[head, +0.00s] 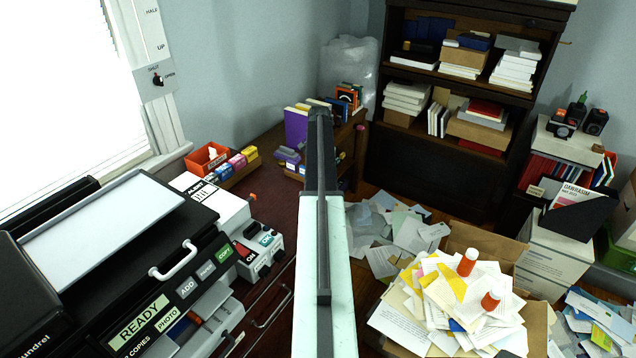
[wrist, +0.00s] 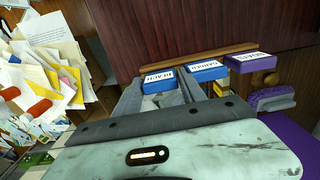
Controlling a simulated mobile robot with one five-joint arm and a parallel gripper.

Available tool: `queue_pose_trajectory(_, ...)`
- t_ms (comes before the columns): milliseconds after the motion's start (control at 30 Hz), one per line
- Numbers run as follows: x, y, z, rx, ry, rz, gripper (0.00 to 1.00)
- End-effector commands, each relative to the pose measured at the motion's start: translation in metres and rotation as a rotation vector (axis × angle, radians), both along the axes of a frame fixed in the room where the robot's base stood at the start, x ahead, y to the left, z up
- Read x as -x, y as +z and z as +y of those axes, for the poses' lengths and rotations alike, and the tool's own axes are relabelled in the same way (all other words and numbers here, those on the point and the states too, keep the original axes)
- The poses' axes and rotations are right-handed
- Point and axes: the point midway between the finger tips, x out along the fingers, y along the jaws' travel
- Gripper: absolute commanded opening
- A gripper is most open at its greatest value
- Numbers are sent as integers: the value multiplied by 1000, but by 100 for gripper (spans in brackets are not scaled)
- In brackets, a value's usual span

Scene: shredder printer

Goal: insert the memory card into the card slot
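In the wrist view, a blue block labelled BEACH (wrist: 158,82), a blue block labelled GARDEN (wrist: 205,71) and a purple block with a partly readable label (wrist: 251,62) stand in a row by a wooden ledge. I cannot tell whether one of them is the memory card. My gripper (wrist: 155,90) is open, its grey fingers pointing toward the BEACH block; contact cannot be told. In the head view my own arm hides the gripper. The printer (head: 165,275), marked READY, PHOTO and COPY, stands at lower left; I cannot make out a card slot on it.
A small shelf (head: 355,140) with purple and dark items stands behind my arm. An orange bin (head: 208,158) and colored cartridges sit beyond the printer. Papers litter the floor.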

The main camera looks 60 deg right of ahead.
Motion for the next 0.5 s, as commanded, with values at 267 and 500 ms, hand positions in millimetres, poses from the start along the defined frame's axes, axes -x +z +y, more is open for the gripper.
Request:
queue_pose_trajectory(267, -1, 0, 0, 0, 1, 0, 0)
queue_pose_trajectory(500, -1, 8, 1, 0, 1, 0, 0)
